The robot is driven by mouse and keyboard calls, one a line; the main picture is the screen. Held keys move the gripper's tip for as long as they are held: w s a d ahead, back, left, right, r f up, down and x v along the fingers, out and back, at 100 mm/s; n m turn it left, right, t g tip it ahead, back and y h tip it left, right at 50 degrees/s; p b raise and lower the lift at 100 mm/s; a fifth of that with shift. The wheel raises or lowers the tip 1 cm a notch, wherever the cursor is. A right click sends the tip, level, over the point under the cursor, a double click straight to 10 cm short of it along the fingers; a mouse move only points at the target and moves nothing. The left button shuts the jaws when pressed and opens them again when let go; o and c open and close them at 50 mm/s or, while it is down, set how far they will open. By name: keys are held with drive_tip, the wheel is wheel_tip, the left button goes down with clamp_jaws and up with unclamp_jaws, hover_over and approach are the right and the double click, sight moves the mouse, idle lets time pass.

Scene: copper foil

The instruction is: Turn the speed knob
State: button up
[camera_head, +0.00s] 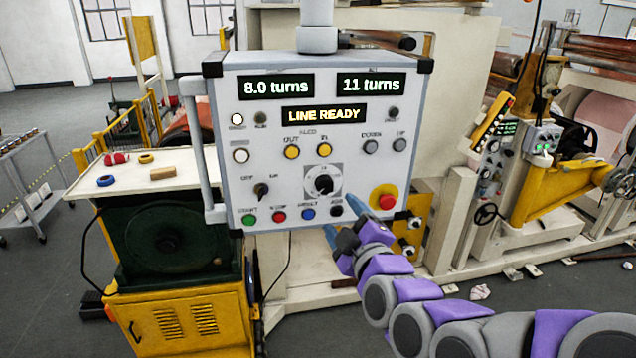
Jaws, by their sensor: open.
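A grey control panel (345,130) hangs in the middle of the head view. Its displays read "8.0 turns", "11 turns" and "LINE READY". A black round knob (323,185) with a white pointer sits on a pale dial plate in the lower middle of the panel; I take it as the speed knob, but its label is too small to read. My gripper (345,224) is in front of the panel's lower right, open and empty. Its blue fingers are below and to the right of the knob and appear apart from it.
A red emergency button (386,197) on yellow is close right of my gripper. A smaller black switch (261,190) and coloured buttons, including a blue one (308,214), are nearby. A grey handle (199,150) lines the panel's left side. A cream bench (128,180) stands at left.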

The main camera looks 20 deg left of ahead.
sight(321, 188)
drive_tip(key=x, duration=0.3)
drive_tip(key=a+x, duration=0.1)
drive_tip(key=x, duration=0.3)
drive_tip(key=s+x, duration=0.1)
drive_tip(key=x, duration=0.3)
drive_tip(key=shift+a+f, duration=0.15)
drive_tip(key=shift+a, duration=0.05)
drive_tip(key=shift+w+d, duration=0.25)
drive_tip(key=shift+d, duration=0.05)
drive_tip(key=shift+w+d+r, duration=0.15)
drive_tip(key=shift+w+d, duration=0.15)
drive_tip(key=shift+d, duration=0.3)
drive_tip(key=shift+w+d+r, duration=0.1)
drive_tip(key=shift+w+d, duration=0.15)
drive_tip(key=shift+d, duration=0.3)
drive_tip(key=shift+s+d+r, duration=0.1)
drive_tip(key=shift+d, duration=0.3)
drive_tip(key=a, duration=0.3)
drive_tip(key=shift+s+f, duration=0.1)
drive_tip(key=shift+f, duration=0.15)
drive_tip(key=shift+c, duration=2.6)
drive_tip(key=shift+d, duration=0.55)
drive_tip(key=c, duration=0.3)
drive_tip(key=shift+c, duration=1.1)
